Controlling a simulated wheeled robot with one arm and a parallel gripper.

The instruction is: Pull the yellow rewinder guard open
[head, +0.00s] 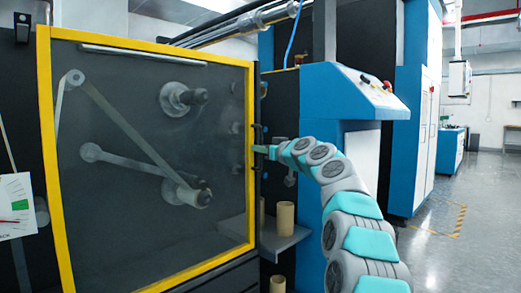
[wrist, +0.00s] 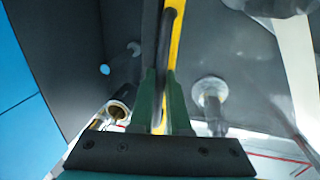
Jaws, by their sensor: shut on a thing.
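The yellow guard (head: 50,130) is a framed see-through panel, with rollers and a slanting web visible behind it in the head view. A black handle (head: 257,133) is on its right side. My gripper (head: 259,149) reaches in from the right at the handle's lower part. In the wrist view, the green fingers of my gripper (wrist: 162,98) are shut on the black handle (wrist: 168,45), with the yellow frame edge (wrist: 179,35) just beside it. The fingers hide part of the handle. I cannot tell whether the guard stands slightly ajar.
A blue console (head: 345,90) with buttons stands right of the guard. Below my gripper, a grey shelf (head: 270,242) holds a tan core (head: 285,218). A white card (head: 16,205) is at the left. Open floor (head: 450,260) lies to the right.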

